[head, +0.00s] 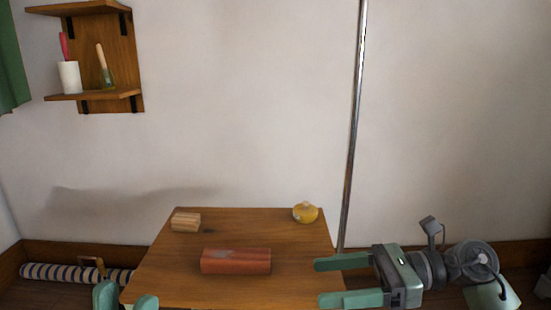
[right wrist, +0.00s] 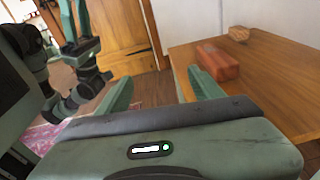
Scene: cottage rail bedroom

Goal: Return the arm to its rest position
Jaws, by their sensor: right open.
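My right gripper (head: 345,283) is open and empty in the head view, its two green fingers spread at the right edge of the wooden table. In the right wrist view its fingers (right wrist: 155,90) are apart with nothing between them, beside the table edge. My left gripper (head: 125,298) shows only as two green fingertips at the bottom of the head view, apart, with nothing seen between them. In the right wrist view my left arm stands at the upper left.
The wooden table (head: 165,285) bears a red brick-like block (head: 236,261), a small light wooden block (head: 186,221) and a yellow round pot (head: 305,212). A metal pole (head: 354,120) stands behind. A wall shelf (head: 120,60) hangs upper left. A striped roll (head: 60,273) lies left.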

